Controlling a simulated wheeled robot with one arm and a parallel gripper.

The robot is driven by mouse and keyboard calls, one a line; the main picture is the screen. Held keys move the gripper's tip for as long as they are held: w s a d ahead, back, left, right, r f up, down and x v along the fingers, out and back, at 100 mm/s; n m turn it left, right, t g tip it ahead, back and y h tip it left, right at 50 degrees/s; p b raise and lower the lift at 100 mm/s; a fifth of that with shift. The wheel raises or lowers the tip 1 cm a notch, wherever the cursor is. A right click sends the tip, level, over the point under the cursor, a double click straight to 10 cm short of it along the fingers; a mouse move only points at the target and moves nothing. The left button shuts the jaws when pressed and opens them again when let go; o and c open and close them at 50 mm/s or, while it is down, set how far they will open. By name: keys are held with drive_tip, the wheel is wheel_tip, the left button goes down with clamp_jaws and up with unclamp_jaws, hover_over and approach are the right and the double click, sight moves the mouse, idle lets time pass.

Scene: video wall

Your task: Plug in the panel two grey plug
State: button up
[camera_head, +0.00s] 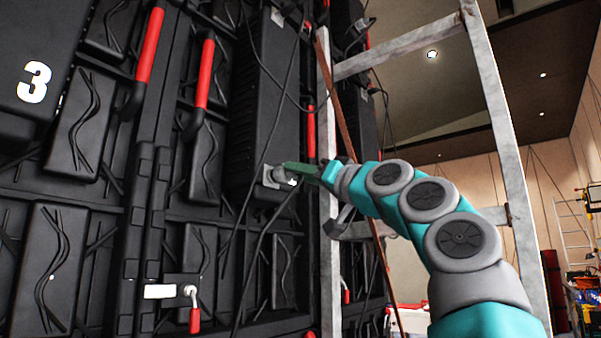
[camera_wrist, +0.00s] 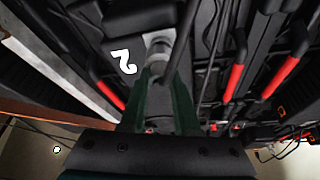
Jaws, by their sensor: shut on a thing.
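My gripper (camera_head: 290,173) is at the lower end of a tall black panel box (camera_head: 268,100) in the head view. Its dark green fingers (camera_wrist: 160,95) are shut on the grey plug (camera_wrist: 159,58) in the wrist view. The plug also shows as a small grey piece (camera_head: 272,177) at the box's lower edge in the head view. A dark cable runs from the plug. A grey fitting (camera_wrist: 158,37) lies right at the plug's far end; I cannot tell whether the plug is seated in it. A white number 2 (camera_wrist: 123,61) is beside the fingers.
A grey metal frame (camera_head: 494,100) stands right of the wall, around my arm. Red handles (camera_head: 150,45) stick out of the black panels. Loose dark cables (camera_head: 262,160) hang near my gripper. A panel marked 3 (camera_head: 34,82) is at the left. A red-handled latch (camera_head: 194,318) sits low.

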clamp_jaws()
idle(0.8)
